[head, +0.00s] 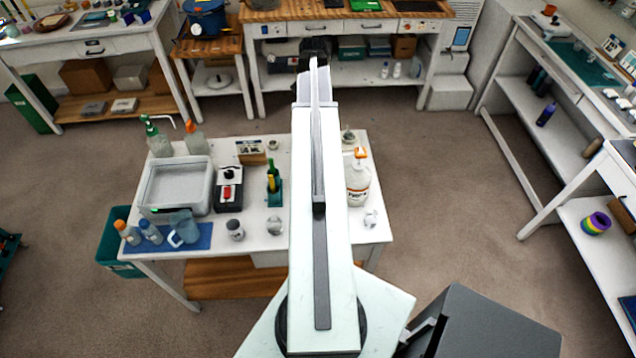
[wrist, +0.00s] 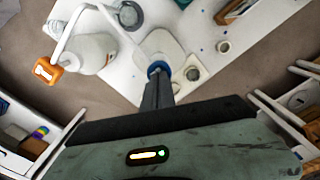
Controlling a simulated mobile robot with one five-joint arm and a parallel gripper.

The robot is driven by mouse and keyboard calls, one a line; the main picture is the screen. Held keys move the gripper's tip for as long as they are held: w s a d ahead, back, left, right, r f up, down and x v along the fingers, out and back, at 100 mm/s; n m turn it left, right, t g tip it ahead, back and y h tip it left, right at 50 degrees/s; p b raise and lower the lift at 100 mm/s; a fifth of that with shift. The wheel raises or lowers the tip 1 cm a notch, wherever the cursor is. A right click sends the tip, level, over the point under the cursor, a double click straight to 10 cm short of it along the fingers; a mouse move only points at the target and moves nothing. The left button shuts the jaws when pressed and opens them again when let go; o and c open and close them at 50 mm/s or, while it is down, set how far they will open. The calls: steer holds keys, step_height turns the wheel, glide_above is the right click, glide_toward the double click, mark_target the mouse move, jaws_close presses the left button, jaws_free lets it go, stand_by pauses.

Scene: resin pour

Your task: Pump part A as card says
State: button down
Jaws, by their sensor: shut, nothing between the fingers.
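A white jug (head: 357,185) with an orange pump head stands at the right side of the table; its label is too small to read. It also shows in the wrist view (wrist: 92,55), left of my gripper. My gripper (wrist: 157,80) is shut and empty, its dark fingertips over or against a blue collar (wrist: 157,67) on a pale container (wrist: 160,45). I cannot tell whether they touch. My arm hides that container in the head view. A small card (head: 249,147) stands at the back of the table; its writing is unreadable.
The white table (head: 265,233) also holds a grey tub (head: 176,186), a red-and-black device (head: 229,190), a jug (head: 184,229) on a blue mat, and small jars. A green-pump bottle (head: 157,140) stands at the back left. Carpet is free to the right.

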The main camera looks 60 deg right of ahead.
steer(key=shift+f+b, duration=1.05)
steer(key=shift+r+p, duration=1.05)
step_height(320, 180, up, 6)
steer(key=p, duration=0.6)
